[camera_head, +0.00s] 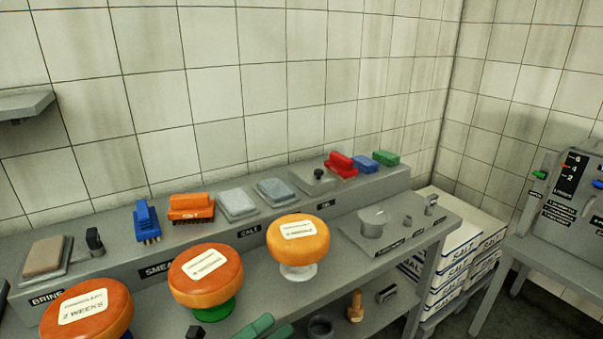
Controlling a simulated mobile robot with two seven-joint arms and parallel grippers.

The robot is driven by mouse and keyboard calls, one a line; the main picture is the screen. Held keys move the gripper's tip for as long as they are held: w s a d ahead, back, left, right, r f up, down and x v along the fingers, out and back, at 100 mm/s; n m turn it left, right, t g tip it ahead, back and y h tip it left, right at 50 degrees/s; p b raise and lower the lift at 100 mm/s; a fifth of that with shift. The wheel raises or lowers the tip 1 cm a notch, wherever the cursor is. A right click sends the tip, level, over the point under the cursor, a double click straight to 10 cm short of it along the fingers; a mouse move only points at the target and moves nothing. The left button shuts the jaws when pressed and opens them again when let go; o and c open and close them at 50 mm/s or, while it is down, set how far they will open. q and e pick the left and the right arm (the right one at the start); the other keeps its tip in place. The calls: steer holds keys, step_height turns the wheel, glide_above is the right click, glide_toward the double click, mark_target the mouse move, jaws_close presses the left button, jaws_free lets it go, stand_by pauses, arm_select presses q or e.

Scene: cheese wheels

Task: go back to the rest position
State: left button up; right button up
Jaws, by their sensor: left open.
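Three orange cheese wheels stand on round stands in a row. The left wheel (86,311) is labelled "2 WEEKS", the middle wheel (205,276) sits on a green stand, and the right wheel (297,240) sits on a white stand. Of my left gripper, at most a small dark tip (195,332) shows at the bottom edge, below the middle wheel; it is open, and nothing shows held in it. The rest of it is out of the frame. My right gripper is not in view.
A grey ledge behind the wheels carries a blue brush (147,221), an orange brush (191,206), grey pads (238,204) and a red block (340,163). Salt boxes (450,265) are stacked right of the bench. A control panel (570,195) stands at far right.

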arm_select(q)
steer(key=s+a+f+n+t+y, duration=0.25)
steer(key=a+f+n+y, duration=0.35)
steer(key=f+n, duration=0.4)
steer(key=s+a+f+n+t+y, duration=0.25)
steer(key=f+n+y, duration=0.55)
steer(key=n, duration=0.4)
steer(key=s+a+f+n+g+y, duration=0.2)
steer(key=s+f+n, duration=0.3)
steer(key=s, duration=0.4)
steer(key=s+a+f+n+g+y, duration=0.2)
steer(key=s+a+f+n+g, duration=0.2)
steer(key=s+f, duration=0.4)
steer(key=shift+s+a+f+n+g+p, duration=0.25)
steer(key=shift+s+n+g+p, duration=0.15)
steer(key=shift+s+n+g, duration=0.3)
steer(key=shift+s, duration=0.1)
